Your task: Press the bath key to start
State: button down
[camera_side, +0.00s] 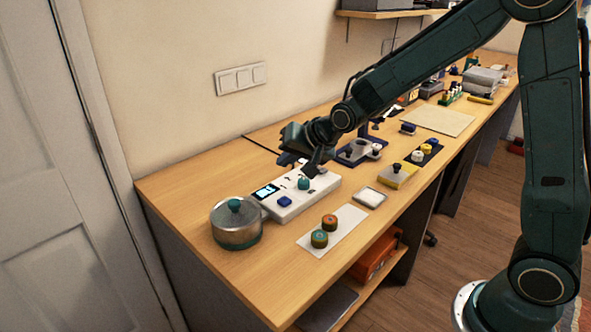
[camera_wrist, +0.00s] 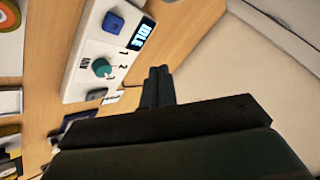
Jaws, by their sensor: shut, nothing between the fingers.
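A white control box (camera_side: 300,196) lies on the desk beside a round metal bath pot (camera_side: 237,228) with a teal lid knob. The box carries a lit display (camera_wrist: 142,34) reading IDLE, a blue square key (camera_wrist: 113,23) and a teal dial (camera_wrist: 101,67) with numbers beside it. A second, darker key (camera_wrist: 96,95) sits near the box's other end. I cannot read which key is the bath's. The blue key also shows in the side view (camera_side: 284,202). My gripper (camera_side: 311,171) is shut and empty, pointing down near the dial end of the box; contact is not clear. Its fingertips show in the wrist view (camera_wrist: 160,70).
A small white-topped tray (camera_side: 370,197) and a yellow block (camera_side: 397,177) stand to the right. The wall is close behind the desk.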

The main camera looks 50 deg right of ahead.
aim_at(288, 202)
jog(key=shift+f, duration=4.05)
jog(key=shift+f, duration=0.95)
jog(key=shift+r, duration=0.15)
dwell(0.3)
jog(key=shift+r, duration=0.8)
jog(key=shift+r, duration=0.15)
jog(key=shift+r, duration=2.4)
